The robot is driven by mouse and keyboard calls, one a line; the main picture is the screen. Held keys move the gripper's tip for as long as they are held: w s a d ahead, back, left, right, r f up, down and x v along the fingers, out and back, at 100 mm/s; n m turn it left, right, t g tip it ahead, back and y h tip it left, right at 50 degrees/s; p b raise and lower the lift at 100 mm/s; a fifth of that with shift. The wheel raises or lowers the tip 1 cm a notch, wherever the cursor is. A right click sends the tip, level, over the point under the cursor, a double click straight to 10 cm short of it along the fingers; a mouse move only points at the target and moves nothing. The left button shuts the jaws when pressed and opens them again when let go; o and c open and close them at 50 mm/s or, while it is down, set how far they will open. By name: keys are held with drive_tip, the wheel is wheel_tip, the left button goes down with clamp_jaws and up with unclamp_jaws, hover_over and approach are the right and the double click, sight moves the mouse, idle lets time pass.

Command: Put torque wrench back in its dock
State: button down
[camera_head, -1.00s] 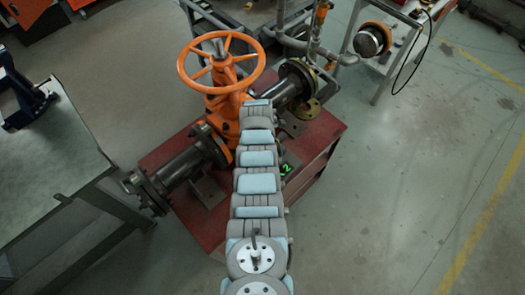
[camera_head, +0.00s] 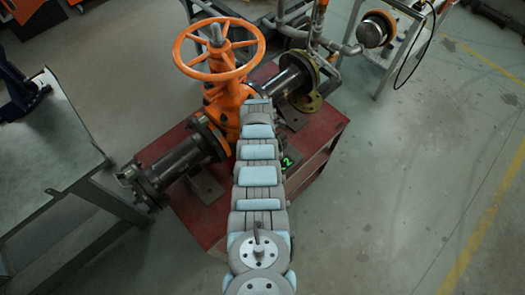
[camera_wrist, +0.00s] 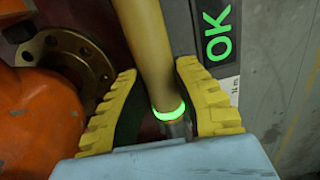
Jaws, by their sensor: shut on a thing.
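The torque wrench (camera_wrist: 146,50) shows in the wrist view as a yellow shaft with a glowing green ring near its lower end. My gripper (camera_wrist: 156,72) has its yellow, ridged fingers on either side of the shaft and is shut on it. The wrench's far end runs out of the top of the picture. A dark panel with a green "OK" (camera_wrist: 218,48) stands just right of the wrench; I cannot tell whether it belongs to the dock. In the head view my arm hides the gripper and the wrench.
The orange gate valve (camera_head: 225,110) with its handwheel (camera_head: 178,55) stands on a red stand (camera_head: 318,130). Dark flanged pipes (camera_head: 180,163) extend from both its sides. A small green display (camera_head: 287,161) sits right of my arm. A grey table (camera_head: 45,150) is at left. Floor at right is clear.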

idle(0.3)
drive_tip(key=c, duration=0.8)
unclamp_jaws()
drive_tip(key=shift+w, duration=0.1)
drive_tip(key=shift+c, duration=0.2)
drive_tip(key=shift+f, duration=0.1)
drive_tip(key=shift+w+r, duration=0.1)
drive_tip(key=shift+r, duration=0.65)
drive_tip(key=shift+a+r, duration=0.2)
drive_tip(key=shift+r, duration=2.85)
